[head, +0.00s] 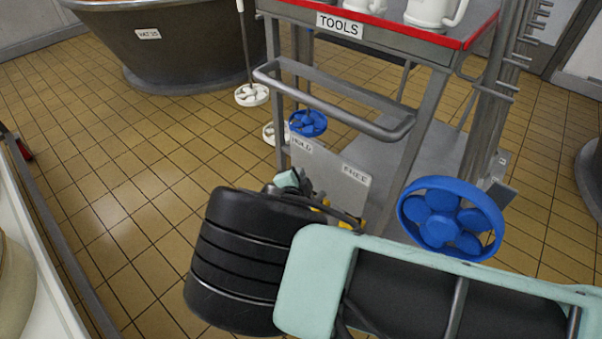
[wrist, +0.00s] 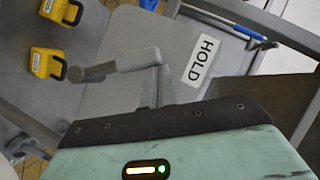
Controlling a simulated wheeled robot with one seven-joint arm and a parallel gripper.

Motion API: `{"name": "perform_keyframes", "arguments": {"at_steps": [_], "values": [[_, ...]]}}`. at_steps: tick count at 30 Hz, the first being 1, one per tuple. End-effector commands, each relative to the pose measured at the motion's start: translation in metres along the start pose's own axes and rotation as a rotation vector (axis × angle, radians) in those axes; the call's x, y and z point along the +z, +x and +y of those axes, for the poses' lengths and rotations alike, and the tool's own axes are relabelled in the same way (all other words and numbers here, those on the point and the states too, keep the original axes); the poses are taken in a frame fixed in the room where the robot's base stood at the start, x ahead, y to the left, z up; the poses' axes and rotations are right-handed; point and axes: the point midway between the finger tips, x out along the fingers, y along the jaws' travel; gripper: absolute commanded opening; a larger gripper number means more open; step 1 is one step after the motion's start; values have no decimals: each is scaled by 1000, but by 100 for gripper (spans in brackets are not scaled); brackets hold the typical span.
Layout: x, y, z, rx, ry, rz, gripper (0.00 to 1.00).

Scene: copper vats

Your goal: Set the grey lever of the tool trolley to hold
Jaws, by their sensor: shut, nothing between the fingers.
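The tool trolley (head: 433,60) stands ahead, with a grey plate (head: 335,187) low on its near side. The plate carries a HOLD label (head: 301,144) at its left and a FREE label (head: 355,174) at its right. In the wrist view, the grey lever (wrist: 118,66) shows just beyond the gripper body, left of the HOLD label (wrist: 201,60). In the head view my arm hides the lever. My gripper (head: 290,181) is shut and empty, close to the plate; its fingertips are not clear, so I cannot tell whether it touches the lever.
The trolley's push bar (head: 335,110) juts out above the plate. Yellow padlocks (wrist: 47,62) lie on the lower shelf.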

Motion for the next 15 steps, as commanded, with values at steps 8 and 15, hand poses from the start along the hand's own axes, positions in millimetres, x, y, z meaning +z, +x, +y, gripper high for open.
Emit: {"name": "perform_keyframes", "arguments": {"at_steps": [8,15], "values": [[3,2,-1,-1,2,-2,0],[5,2,-2,-2,3,-5,0]]}}
